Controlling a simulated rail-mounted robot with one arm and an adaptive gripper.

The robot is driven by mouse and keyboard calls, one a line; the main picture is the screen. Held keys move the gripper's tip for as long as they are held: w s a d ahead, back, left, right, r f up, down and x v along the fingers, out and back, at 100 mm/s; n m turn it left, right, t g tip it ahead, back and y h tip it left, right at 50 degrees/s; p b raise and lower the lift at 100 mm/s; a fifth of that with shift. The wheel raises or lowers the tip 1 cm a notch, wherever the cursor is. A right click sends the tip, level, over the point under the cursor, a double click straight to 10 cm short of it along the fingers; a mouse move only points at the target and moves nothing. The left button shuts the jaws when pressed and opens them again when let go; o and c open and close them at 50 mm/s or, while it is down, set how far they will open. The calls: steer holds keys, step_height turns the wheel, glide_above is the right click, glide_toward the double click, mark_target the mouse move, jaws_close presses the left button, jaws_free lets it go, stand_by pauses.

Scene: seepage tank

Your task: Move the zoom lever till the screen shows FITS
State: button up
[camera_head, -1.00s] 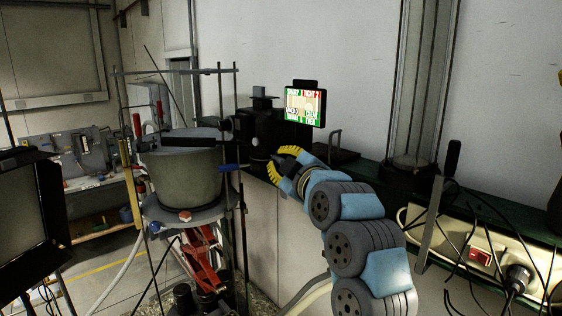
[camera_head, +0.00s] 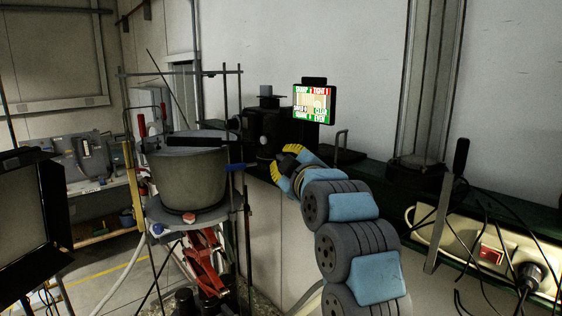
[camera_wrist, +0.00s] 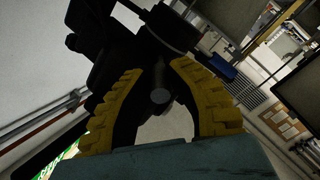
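The other fields are mostly green, and I cannot read FITS. The black camera body (camera_head: 270,130) stands on the ledge, and in the wrist view (camera_wrist: 100,30) it is dark above my fingers. My gripper (camera_head: 279,158) is at the camera's front lower side. In the wrist view its yellow fingers (camera_wrist: 158,68) are apart, with a dark round-ended stub (camera_wrist: 160,96), possibly the zoom lever, between them. I cannot tell whether they touch it.
A grey pot (camera_head: 187,175) sits on a stand with rods to the left of the camera. A dark framed panel (camera_head: 25,215) stands at far left. The wall is close behind the camera. A power strip (camera_head: 480,250) with cables lies at right.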

steer(key=o, duration=0.4)
steer(key=shift+c, duration=0.2)
steer(key=v, duration=1.2)
steer(key=shift+d, duration=0.1)
